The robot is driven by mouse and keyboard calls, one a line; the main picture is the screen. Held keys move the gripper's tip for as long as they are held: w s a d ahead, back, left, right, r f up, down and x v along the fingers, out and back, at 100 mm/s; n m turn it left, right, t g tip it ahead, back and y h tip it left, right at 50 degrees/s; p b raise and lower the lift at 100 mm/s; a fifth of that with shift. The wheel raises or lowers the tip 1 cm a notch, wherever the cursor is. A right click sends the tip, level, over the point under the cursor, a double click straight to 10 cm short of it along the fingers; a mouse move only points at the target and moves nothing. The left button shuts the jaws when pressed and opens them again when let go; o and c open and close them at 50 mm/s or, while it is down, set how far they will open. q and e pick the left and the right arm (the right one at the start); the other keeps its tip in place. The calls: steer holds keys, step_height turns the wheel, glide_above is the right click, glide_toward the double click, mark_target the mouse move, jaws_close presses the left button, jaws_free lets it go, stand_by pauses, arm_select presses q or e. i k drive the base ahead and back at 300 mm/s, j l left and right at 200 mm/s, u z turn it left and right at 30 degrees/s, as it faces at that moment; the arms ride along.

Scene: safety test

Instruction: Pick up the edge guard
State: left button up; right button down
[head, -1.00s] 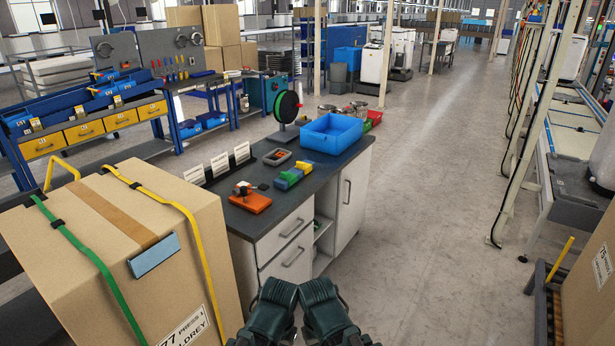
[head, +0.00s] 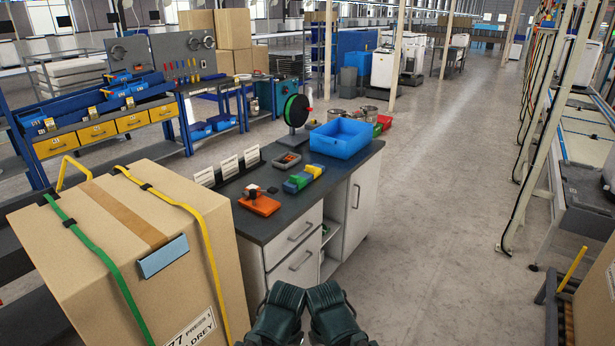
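A flat light-blue piece (head: 163,257), which looks like the edge guard, lies on the front top edge of a large cardboard box (head: 95,290) at the lower left. It sits at the end of a brown tape strip, between a green strap (head: 92,255) and a yellow strap (head: 205,235), touching neither. My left gripper (head: 277,316) and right gripper (head: 333,316) show as dark green shapes side by side at the bottom middle, right of the box and apart from it. Their fingertips cannot be made out.
A dark-topped workbench (head: 262,222) behind the box holds an orange tool (head: 259,204), colored blocks (head: 303,178), a blue bin (head: 340,138) and a reel (head: 296,110). Open floor (head: 430,200) lies to the right. A rack post (head: 540,130) stands further right.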

mark_target(316, 172)
steer(key=u, duration=1.25)
steer(key=z, duration=1.3)
steer(key=i+l+u, duration=0.15)
steer(key=i+l, duration=0.35)
steer(key=i, duration=0.2)
steer(key=i+l+u, duration=0.2)
steer(key=i+l, duration=0.4)
steer(key=i+l+u, duration=0.15)
steer(key=i+l, duration=0.55)
steer(key=i+l+u, duration=0.2)
steer(key=i+l, duration=0.45)
steer(key=l, duration=0.15)
